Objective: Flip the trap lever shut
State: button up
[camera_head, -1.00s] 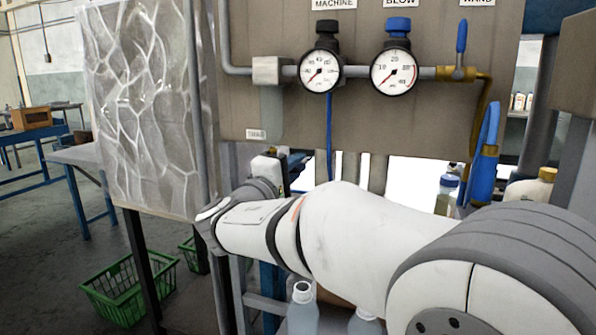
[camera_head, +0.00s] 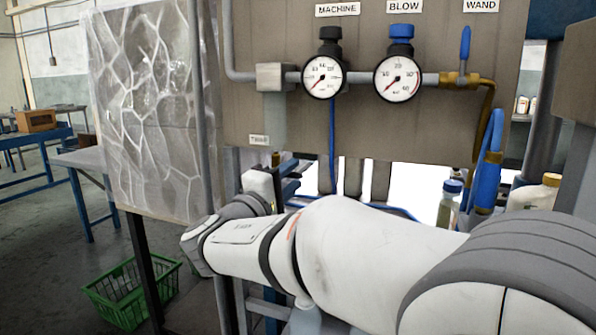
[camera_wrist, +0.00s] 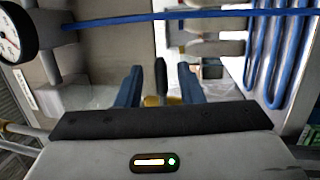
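In the wrist view, a dark upright lever (camera_wrist: 160,75) stands on a brass-coloured fitting (camera_wrist: 153,101). I take it for the trap lever. My gripper (camera_wrist: 158,72) has its two blue fingers apart, one on each side of the lever. Small gaps show beside it, and no firm contact is visible. In the head view, a small pale label (camera_head: 258,140), hard to read, sits low on the panel above a small brass piece (camera_head: 275,158). My arm hides much of the area below, and the lever is not clear there.
Two gauges (camera_head: 322,78) (camera_head: 398,79) and a blue wand lever (camera_head: 465,43) are on the panel (camera_head: 440,120). A blue hose (camera_wrist: 200,14) crosses the top of the wrist view. A clear patterned sheet (camera_head: 150,110) stands left, above a green basket (camera_head: 131,291). Bottles (camera_head: 448,200) stand right.

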aim_at(292, 176)
jog(key=v, duration=0.4)
jog(key=shift+s+a, duration=0.2)
jog(key=shift+s, duration=0.05)
jog(key=shift+d, duration=0.1)
jog(key=s+d+m+g+p, duration=0.25)
jog(key=d+g+p, duration=0.4)
jog(key=d, duration=0.35)
jog(key=s+d+m+g+p, duration=0.2)
jog(key=s+d+g+p, duration=0.25)
jog(key=d+p, duration=0.35)
jog(key=s+d+r+m+g+y+p, duration=0.1)
jog(key=s+r+m+g+y+p, duration=0.1)
jog(key=s+m+y+p, duration=0.5)
jog(key=s+g+y+p, duration=0.1)
jog(key=s+y+p, duration=0.2)
jog(key=s+p, duration=0.3)
jog(key=shift+s+d+g, duration=0.2)
jog(key=shift+d+g, duration=0.15)
jog(key=shift+g, duration=0.05)
jog(key=shift+c, duration=0.3)
